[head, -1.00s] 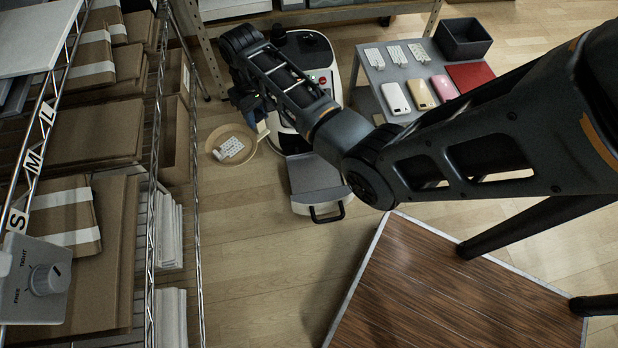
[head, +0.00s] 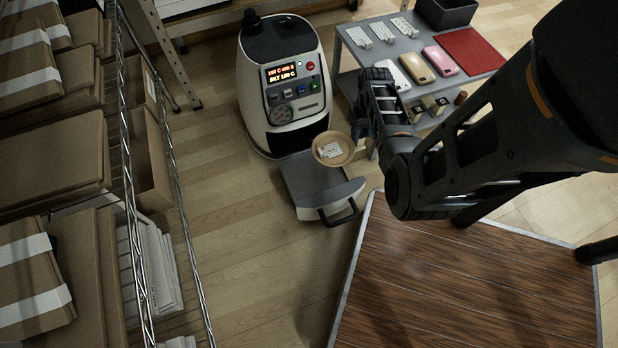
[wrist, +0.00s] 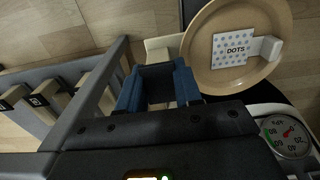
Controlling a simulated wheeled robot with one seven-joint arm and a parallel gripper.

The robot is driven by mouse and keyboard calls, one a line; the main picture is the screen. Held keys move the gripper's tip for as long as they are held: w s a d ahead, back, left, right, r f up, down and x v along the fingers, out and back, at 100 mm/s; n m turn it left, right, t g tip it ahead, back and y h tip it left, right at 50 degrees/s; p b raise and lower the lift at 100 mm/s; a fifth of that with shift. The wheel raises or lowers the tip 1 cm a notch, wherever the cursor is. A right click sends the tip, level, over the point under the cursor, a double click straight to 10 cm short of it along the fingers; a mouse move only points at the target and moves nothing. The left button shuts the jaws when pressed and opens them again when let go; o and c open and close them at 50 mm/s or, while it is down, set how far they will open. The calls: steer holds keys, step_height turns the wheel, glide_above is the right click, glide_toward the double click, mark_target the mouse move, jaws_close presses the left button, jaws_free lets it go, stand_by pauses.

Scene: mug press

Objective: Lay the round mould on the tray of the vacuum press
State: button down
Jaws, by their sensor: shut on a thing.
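The round mould (head: 344,159) is a shallow tan dish. It holds a white dotted card marked DOTS with a small white block at its edge. In the wrist view the mould (wrist: 206,62) is at the upper right. My gripper (wrist: 158,72) has blue fingers shut on the pale tab at the mould's side. In the head view my gripper (head: 361,141) is at the mould's right. The vacuum press (head: 283,85) is white and black with its grey tray (head: 308,181) pulled out. The mould appears over the tray's far right part; its height is unclear.
A grey table (head: 392,55) with phone cases, cards, a red sheet (head: 458,52) and a dark bin (head: 446,12) stands right of the press. A brown wooden table (head: 470,270) is in front. Wire shelving with boxes (head: 50,150) lines the left.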

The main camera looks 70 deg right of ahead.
mark_target(330, 154)
steer(key=shift+s+f, duration=0.4)
steer(key=shift+s, duration=0.05)
steer(key=shift+f, duration=0.2)
steer(key=w+a+f+b, duration=0.1)
steer(key=w+a+f, duration=0.1)
steer(key=w+a+f+b, duration=0.2)
steer(key=w+a, duration=0.1)
steer(key=w+a+f+b, duration=0.1)
steer(key=w+a+f, duration=0.1)
steer(key=w, duration=0.1)
steer(key=shift+w+a+f+b, duration=0.15)
steer(key=shift+a+f+b, duration=0.2)
steer(key=shift+f, duration=0.05)
step_height(330, 154, down, 4)
steer(key=b, duration=0.2)
steer(key=shift+b, duration=0.4)
steer(key=c, duration=0.8)
jaws_free()
steer(key=shift+o, duration=0.2)
